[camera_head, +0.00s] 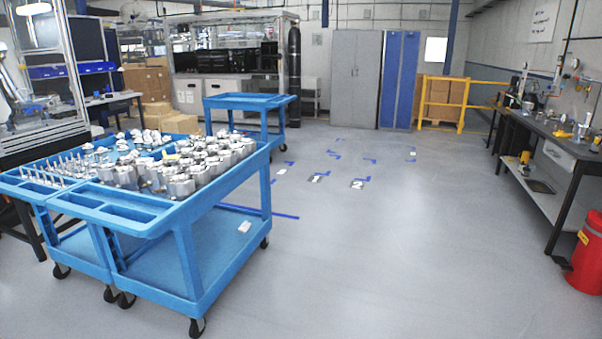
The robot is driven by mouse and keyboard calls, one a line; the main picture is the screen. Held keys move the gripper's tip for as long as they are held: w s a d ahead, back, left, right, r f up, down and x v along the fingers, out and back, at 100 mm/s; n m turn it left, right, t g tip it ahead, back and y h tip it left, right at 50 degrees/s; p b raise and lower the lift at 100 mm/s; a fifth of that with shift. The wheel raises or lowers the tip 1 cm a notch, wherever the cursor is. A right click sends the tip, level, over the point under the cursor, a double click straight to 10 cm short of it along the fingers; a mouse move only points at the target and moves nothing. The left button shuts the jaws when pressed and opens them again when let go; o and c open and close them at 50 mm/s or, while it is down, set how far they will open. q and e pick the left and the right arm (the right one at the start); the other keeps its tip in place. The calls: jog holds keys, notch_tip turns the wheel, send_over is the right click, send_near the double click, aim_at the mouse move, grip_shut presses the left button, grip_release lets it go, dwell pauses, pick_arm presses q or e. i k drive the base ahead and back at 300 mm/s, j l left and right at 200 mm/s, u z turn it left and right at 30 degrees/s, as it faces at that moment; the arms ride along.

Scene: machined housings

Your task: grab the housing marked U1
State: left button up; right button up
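Several silver machined housings (182,187) stand close together on the top of a blue cart (190,212) at the left. Any marking on them, such as U1, is too small to read from here, so I cannot tell which one is U1. Smaller metal parts stand in rows farther left on the blue cart tops. Neither my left gripper nor my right gripper is in view.
Another blue cart (250,101) stands behind. Grey floor (400,240) with blue tape marks and number labels is open in the middle. A workbench (560,140) and a red bin (588,255) stand at the right. A yellow rail (443,104) guards boxes at the back.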

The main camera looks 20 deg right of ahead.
aim_at(581, 132)
jog(key=i+l+z, duration=0.65)
jog(key=i+z, duration=0.15)
jog(key=i, duration=0.2)
jog(key=i+l+z, duration=0.1)
jog(key=i+z, duration=0.3)
jog(key=i, duration=1.7)
jog(key=i+z, duration=0.1)
jog(key=i, duration=1.6)
jog(key=i+j, duration=0.15)
jog(key=i, duration=1.55)
jog(key=i+z, duration=0.45)
jog(key=i+j+z, duration=0.15)
jog(key=i+z, duration=0.25)
jog(key=i+j+z, duration=0.3)
jog(key=i+z, duration=0.15)
jog(key=i, duration=0.15)
jog(key=i+j+z, duration=0.75)
jog(key=j, duration=0.9)
jog(key=i+j+z, duration=0.15)
jog(key=j, duration=0.9)
jog(key=i+j+z, duration=0.1)
jog(key=j, duration=0.95)
jog(key=i+j+z, duration=0.15)
jog(key=j, duration=0.95)
